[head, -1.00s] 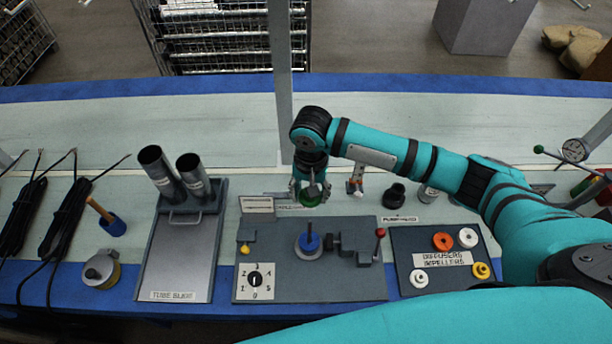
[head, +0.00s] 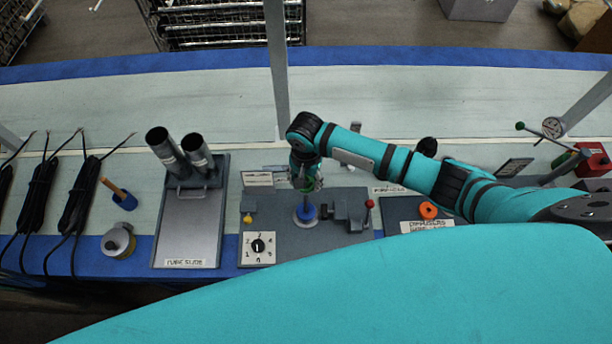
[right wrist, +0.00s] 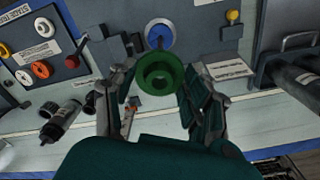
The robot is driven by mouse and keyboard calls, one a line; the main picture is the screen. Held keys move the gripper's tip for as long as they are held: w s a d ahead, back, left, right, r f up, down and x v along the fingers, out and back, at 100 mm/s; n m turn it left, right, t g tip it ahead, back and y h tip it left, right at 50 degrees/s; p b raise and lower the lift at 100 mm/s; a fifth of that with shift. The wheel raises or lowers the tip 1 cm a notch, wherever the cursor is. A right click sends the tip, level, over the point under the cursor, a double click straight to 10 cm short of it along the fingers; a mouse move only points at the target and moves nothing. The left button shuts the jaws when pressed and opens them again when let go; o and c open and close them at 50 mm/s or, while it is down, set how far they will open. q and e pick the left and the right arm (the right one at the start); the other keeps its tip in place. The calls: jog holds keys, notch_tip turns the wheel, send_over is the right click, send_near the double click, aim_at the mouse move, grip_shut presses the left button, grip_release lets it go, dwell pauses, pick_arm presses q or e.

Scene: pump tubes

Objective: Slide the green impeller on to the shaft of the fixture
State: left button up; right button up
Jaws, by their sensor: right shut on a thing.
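My right gripper (head: 307,184) is shut on the green impeller (head: 314,184), a ring with a central hole. In the right wrist view, the impeller (right wrist: 158,73) sits between the fingers of the right gripper (right wrist: 160,85). The blue shaft (right wrist: 160,36) shows just beyond the impeller in the right wrist view. My left gripper is not in view.
On the fixture are a grey clamp with a red-knobbed lever (head: 369,204), a yellow knob (head: 248,218) and a number dial (head: 258,247). A tray with two metal tubes (head: 198,152) stands left. An orange ring (right wrist: 41,69) lies on the parts board.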

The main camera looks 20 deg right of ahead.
aim_at(306, 195)
jog(key=shift+a+f+b, duration=0.1)
jog(key=shift+f+b, duration=1.65)
jog(key=shift+f, duration=1.1)
jog(key=shift+p, duration=0.65)
jog(key=shift+p, duration=0.55)
jog(key=shift+f+b, duration=0.95)
jog(key=shift+f, duration=0.45)
jog(key=o, duration=1)
